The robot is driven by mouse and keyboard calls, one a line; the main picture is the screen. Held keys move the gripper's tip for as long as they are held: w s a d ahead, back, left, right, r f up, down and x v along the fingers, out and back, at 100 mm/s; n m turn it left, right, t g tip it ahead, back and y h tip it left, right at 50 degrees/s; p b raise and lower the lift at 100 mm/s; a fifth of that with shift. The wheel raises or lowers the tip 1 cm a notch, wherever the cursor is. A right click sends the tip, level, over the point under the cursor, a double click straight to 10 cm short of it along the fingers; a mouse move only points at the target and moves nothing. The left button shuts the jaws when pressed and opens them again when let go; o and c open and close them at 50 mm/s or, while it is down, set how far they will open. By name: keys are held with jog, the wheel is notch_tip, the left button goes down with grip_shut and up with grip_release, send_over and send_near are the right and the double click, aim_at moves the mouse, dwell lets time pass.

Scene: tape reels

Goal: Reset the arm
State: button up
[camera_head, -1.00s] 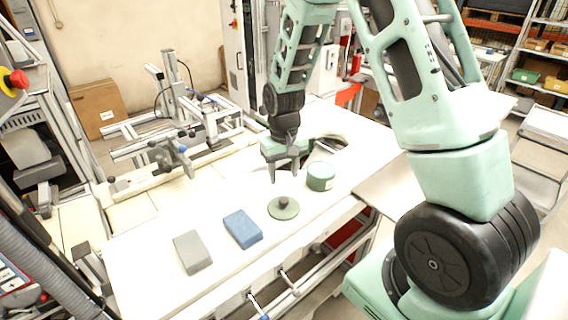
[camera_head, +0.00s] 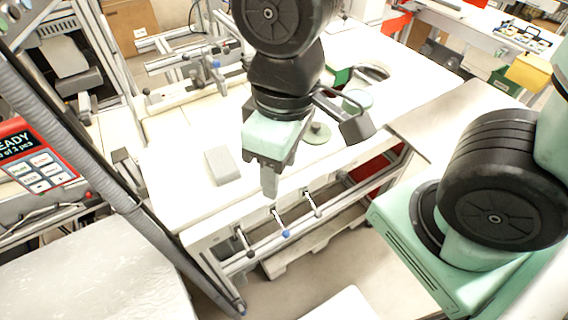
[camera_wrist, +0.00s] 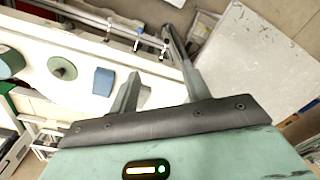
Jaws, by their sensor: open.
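My gripper (camera_head: 272,182) is open and raised above the front part of the white table (camera_head: 180,190). Its two fingers are spread in the wrist view (camera_wrist: 153,55), with nothing held between them. A grey block (camera_head: 222,165) lies on the table to the left of the gripper. A blue block (camera_wrist: 103,82) shows in the wrist view; my gripper hides it in the head view. A green disc with a dark knob (camera_head: 317,133) lies to the right, partly hidden. A round green tin (camera_head: 358,99) stands behind it.
A metal frame fixture (camera_head: 190,65) stands along the table's back left. A grey post (camera_head: 90,160) and a red control panel (camera_head: 35,160) are at the left. A rail with knobs (camera_head: 285,232) runs below the table's front edge. A grey surface (camera_head: 90,265) lies at lower left.

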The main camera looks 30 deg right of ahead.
jog(key=shift+s+a, duration=0.1)
jog(key=shift+s, duration=0.45)
notch_tip(320, 180, down, 7)
jog(key=b, duration=0.6)
jog(key=shift+r+b, duration=0.15)
jog(key=shift+b, duration=0.2)
jog(key=shift+w, duration=0.1)
